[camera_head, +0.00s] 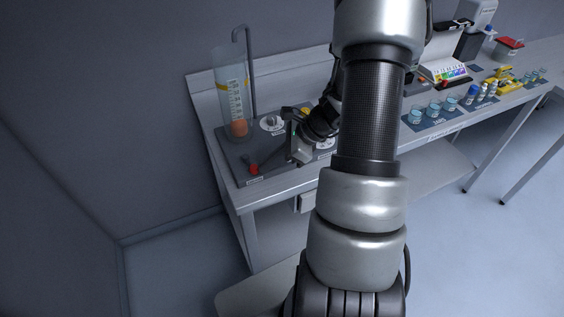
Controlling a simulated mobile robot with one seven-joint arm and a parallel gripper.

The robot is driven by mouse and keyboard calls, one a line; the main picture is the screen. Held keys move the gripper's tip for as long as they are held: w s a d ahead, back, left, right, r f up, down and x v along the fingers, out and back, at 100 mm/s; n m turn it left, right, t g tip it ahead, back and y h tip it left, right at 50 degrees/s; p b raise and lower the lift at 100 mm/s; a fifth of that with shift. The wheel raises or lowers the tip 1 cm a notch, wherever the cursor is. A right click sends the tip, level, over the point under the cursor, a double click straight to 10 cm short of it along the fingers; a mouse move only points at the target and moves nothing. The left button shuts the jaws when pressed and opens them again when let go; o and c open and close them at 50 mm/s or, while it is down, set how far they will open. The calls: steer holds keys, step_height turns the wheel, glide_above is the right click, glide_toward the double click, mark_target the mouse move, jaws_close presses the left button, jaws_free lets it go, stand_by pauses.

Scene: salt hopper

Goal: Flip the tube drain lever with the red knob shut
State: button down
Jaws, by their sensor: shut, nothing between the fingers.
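The drain lever's red knob (253,169) shows at the front left of a dark base plate on the bench. The clear graduated tube (233,95) stands upright behind it, with an orange layer at its bottom. My gripper (292,162) is shut and empty, just right of the red knob and low over the plate. A small gap seems to separate them, but I cannot tell for sure whether they touch. The lever's arm and its exact angle are too small to make out.
A grey bent pipe (250,70) rises behind the tube. A round white dial (271,123) sits on the plate. My arm hides the bench's middle.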

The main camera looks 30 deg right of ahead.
steer(key=shift+s+a+f, duration=0.1)
steer(key=shift+s+a, duration=0.1)
steer(key=shift+a, duration=0.3)
